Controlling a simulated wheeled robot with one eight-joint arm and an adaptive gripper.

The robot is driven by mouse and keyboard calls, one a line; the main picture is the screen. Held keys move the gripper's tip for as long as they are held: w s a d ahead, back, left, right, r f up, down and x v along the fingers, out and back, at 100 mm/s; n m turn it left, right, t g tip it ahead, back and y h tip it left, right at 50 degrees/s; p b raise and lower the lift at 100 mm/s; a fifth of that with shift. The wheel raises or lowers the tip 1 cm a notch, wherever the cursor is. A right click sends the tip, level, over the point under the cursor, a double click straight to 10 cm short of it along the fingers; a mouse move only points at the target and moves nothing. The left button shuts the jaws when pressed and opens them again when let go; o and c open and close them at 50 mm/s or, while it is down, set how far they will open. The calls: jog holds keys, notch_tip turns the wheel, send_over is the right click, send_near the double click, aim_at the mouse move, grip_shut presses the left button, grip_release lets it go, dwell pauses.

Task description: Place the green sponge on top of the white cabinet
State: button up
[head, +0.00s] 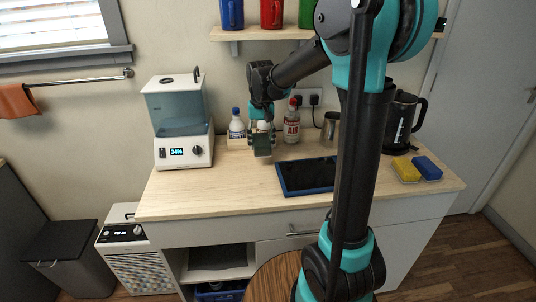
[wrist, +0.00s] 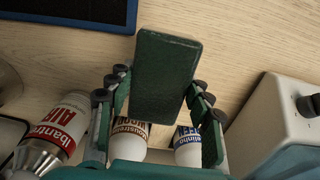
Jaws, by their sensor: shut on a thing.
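The green sponge (wrist: 166,77) is a dark green block between my gripper's fingers (wrist: 160,105). In the head view my gripper (head: 262,138) is shut on the green sponge (head: 262,150) over the back middle of the worktop. Whether the sponge touches the wood cannot be told. The white cabinet (head: 215,233) has a pale wooden top (head: 215,190), a drawer and an open shelf below.
A white device with a water tank (head: 180,120) stands left of my gripper. Bottles (head: 292,122) and a metal cup (head: 330,127) stand behind. A dark blue-edged tray (head: 305,176) lies right. Yellow (head: 405,168) and blue (head: 427,168) sponges lie farther right. The front left top is clear.

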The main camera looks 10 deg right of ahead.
aim_at(262, 161)
jog(key=shift+f, duration=2.5)
jog(key=shift+f, duration=0.15)
jog(key=o, duration=1.3)
jog(key=shift+c, duration=0.2)
notch_tip(262, 161, up, 12)
jog(key=shift+r, duration=0.15)
